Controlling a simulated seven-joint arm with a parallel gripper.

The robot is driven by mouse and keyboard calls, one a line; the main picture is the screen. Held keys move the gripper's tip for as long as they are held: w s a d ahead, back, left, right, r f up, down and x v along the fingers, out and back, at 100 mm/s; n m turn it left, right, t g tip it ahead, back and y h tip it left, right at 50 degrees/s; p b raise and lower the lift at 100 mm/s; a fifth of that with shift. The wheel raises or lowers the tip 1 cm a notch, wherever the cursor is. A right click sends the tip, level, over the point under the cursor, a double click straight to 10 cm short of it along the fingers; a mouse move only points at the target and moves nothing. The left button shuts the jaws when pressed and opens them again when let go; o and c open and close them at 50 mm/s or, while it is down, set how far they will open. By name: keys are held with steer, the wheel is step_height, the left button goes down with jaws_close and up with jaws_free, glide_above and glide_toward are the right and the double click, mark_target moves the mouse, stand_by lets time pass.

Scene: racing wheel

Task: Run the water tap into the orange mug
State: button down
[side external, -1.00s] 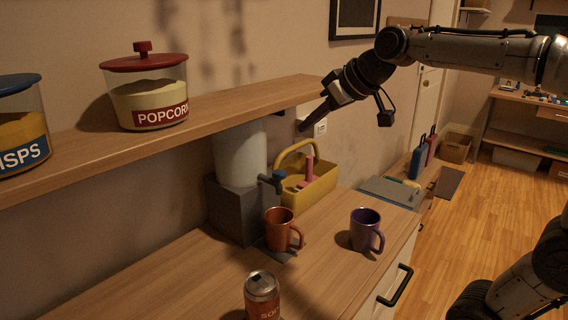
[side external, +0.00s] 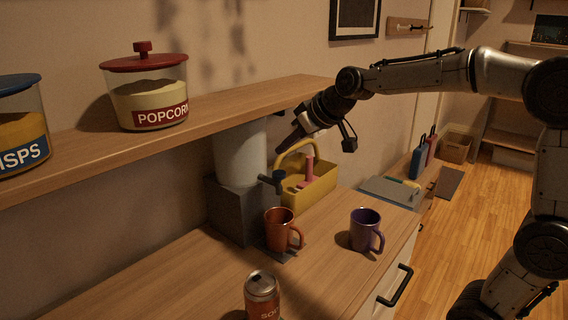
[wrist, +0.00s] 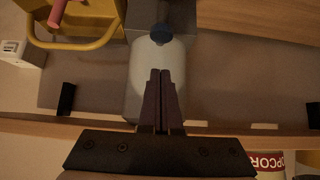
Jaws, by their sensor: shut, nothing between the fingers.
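The orange mug (side external: 277,232) stands upright on a dark pad on the counter, beneath the water tap. I see no water running. The mug is not visible in the wrist view.
A wooden shelf (side external: 200,100) with a popcorn jar (side external: 150,95) hangs over the counter, close to my gripper. A yellow caddy (side external: 312,190) stands behind the tap. A purple mug (side external: 363,232) and a soda can (side external: 262,296) stand on the counter.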

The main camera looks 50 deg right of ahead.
mark_target(284, 175)
steer(key=f, duration=0.4)
steer(key=shift+w+f, duration=0.25)
steer(key=shift+w, duration=0.1)
steer(key=shift+s+f, duration=0.1)
steer(key=shift+f, duration=1.5)
stand_by(3.2)
step_height(284, 175, up, 6)
steer(key=shift+f, duration=0.25)
steer(key=v, duration=0.9)
steer(key=shift+s+r, duration=0.2)
steer(key=shift+r, duration=0.15)
